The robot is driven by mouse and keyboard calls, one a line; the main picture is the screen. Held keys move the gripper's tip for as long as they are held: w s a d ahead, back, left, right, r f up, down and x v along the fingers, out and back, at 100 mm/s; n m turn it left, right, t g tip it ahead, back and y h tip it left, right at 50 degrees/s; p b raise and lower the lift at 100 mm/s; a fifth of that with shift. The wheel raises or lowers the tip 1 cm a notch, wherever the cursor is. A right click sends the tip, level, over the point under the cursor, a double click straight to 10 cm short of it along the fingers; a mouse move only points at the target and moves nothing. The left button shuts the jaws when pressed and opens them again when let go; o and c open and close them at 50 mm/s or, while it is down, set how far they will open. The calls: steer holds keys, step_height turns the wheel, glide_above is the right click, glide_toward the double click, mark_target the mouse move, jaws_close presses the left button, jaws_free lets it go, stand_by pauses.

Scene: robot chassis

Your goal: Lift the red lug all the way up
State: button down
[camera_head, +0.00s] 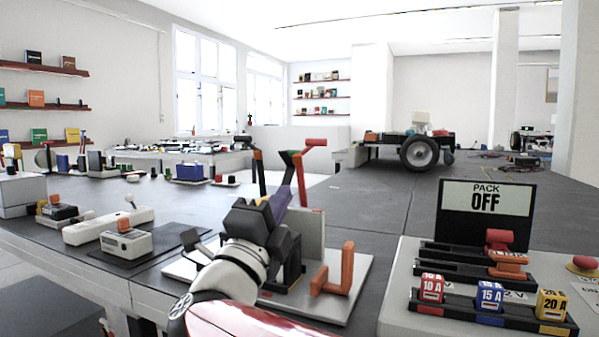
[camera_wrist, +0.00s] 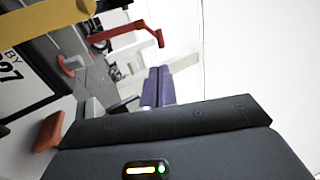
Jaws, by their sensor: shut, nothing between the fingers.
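My gripper (camera_head: 284,192) is in the middle of the head view, over a light base plate (camera_head: 355,297). Its purple fingers are shut together and empty; they also show in the wrist view (camera_wrist: 157,84). A bent red bar with a short crosspiece on top (camera_head: 316,142) stands just behind and right of the fingers. A bent red bar also shows in the wrist view (camera_wrist: 122,34), above and left of the fingertips, apart from them. Its lower part is hidden. I cannot tell for certain which red part is the lug.
An orange L-shaped handle (camera_head: 346,268) stands on the plate's right. Right, a panel carries a PACK OFF display (camera_head: 486,199), a red grip (camera_head: 499,238) and several coloured fuse blocks.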

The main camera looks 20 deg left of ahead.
mark_target(315, 145)
steer(key=p+x, duration=0.3)
steer(key=x, duration=1)
steer(key=shift+w+r, duration=0.2)
steer(key=shift+w, duration=0.1)
steer(key=shift+p, duration=0.3)
steer(key=shift+w+d+r+g+p, duration=0.1)
steer(key=shift+w+r+g+p, duration=0.3)
steer(key=shift+p, duration=0.35)
steer(key=shift+w+r, duration=0.1)
steer(key=shift+w, duration=0.45)
